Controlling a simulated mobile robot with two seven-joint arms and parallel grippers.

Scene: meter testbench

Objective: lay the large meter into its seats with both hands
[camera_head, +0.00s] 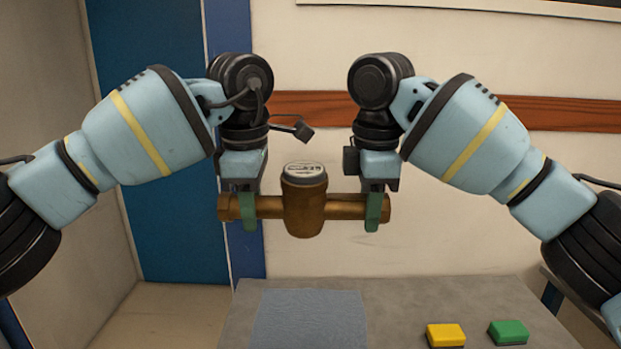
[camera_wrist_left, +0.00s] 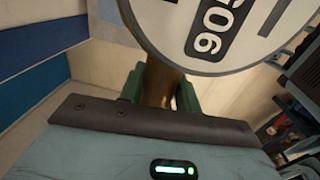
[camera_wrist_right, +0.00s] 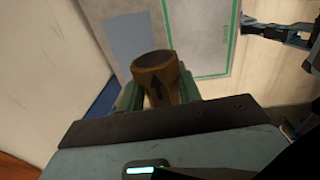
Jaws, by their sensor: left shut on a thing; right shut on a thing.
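The large meter (camera_head: 304,212) is a brass body with a round, pale dial on top and a pipe stub on each side. It hangs level in the air above the table, dial up. My left gripper (camera_head: 249,212) is shut on the left pipe stub. My right gripper (camera_head: 374,212) is shut on the right stub. The right wrist view shows a brass pipe end (camera_wrist_right: 157,78) with a dark arrow between the green fingers. I cannot make out the seats in any view.
A grey table (camera_head: 400,300) lies below, with a blue-grey mat (camera_head: 310,320) on it. A yellow block (camera_head: 445,335) and a green block (camera_head: 508,332) sit on its right part. The right wrist view shows a green outline (camera_wrist_right: 226,45) on a grey surface.

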